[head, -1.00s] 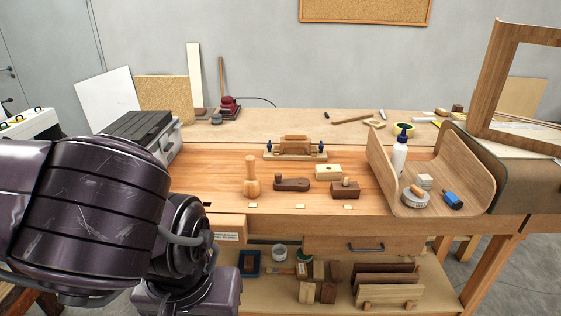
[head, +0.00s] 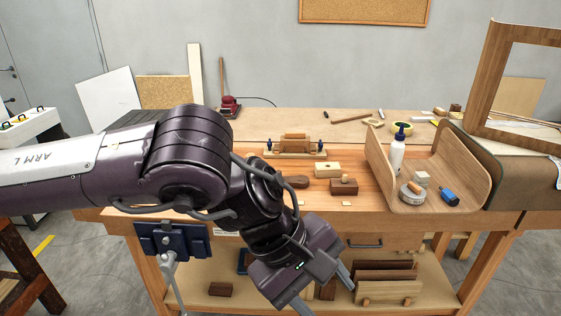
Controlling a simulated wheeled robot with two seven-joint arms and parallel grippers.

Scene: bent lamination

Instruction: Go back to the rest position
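My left arm (head: 190,165) reaches in from the left, in front of the workbench (head: 362,192). My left gripper (head: 324,291) points down and to the right, in front of the lower shelf (head: 400,308). Its two fingers are spread apart, and I see nothing between them. The arm hides the left part of the bench top and some of the small items there. My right gripper is not in view.
A bent wood tray (head: 458,178) with a glue bottle (head: 398,152) stands at the bench's right. Wooden blocks (head: 343,187) lie mid-bench. Dark boards (head: 388,272) stand on the shelf.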

